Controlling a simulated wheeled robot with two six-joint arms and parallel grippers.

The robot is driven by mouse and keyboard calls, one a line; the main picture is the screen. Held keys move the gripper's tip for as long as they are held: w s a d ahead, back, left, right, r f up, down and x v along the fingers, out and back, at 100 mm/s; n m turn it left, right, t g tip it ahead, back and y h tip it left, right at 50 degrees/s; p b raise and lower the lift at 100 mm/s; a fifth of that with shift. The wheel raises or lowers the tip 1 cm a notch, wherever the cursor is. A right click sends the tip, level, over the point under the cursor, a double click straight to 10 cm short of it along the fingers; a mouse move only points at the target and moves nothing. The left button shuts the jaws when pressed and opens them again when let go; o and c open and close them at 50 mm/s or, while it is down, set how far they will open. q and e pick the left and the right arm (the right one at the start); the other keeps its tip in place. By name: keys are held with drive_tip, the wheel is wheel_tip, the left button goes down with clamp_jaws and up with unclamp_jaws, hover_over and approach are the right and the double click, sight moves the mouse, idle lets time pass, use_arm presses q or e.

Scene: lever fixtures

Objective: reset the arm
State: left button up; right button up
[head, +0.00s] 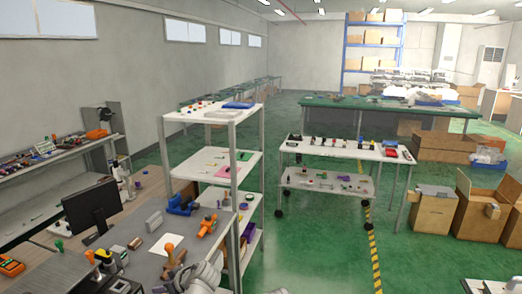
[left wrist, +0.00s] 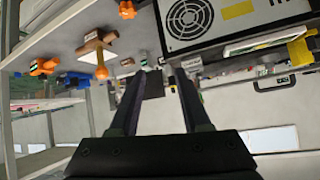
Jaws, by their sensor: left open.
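My left gripper (head: 200,276) is at the bottom edge of the head view, over the front of the grey bench (head: 146,262). In the left wrist view the two dark fingers of my left gripper (left wrist: 162,76) are spread apart with nothing between them. An orange-knobbed lever on a brown base (head: 169,248) stands on the bench beside the gripper. This lever also shows in the left wrist view (left wrist: 100,70), left of the fingers and apart from them. My right gripper is not in view.
An orange device (head: 207,226) and a blue one (head: 180,206) sit farther back on the bench. A monitor (head: 90,208) stands at the left. A dark case with a fan (left wrist: 190,20) is close to the fingers in the wrist view. Green floor (head: 310,240) is open to the right.

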use_arm(q)
drive_tip(key=s+d+f+m+g+h, duration=0.2)
drive_tip(key=s+d+f+m+h, duration=0.2)
drive_tip(key=s+d+m, duration=0.3)
drive_tip(key=s+d+f+m+g+h, duration=0.3)
drive_tip(key=s+d+f+m, duration=0.2)
drive_tip(key=d, duration=1)
drive_tip(key=s+m+b, duration=0.1)
drive_tip(key=s+m, duration=0.1)
drive_tip(key=s, duration=0.2)
drive_tip(key=shift+s+d+f+h, duration=0.2)
drive_tip(key=shift+s+d+h, duration=0.15)
drive_tip(key=shift+h, duration=0.05)
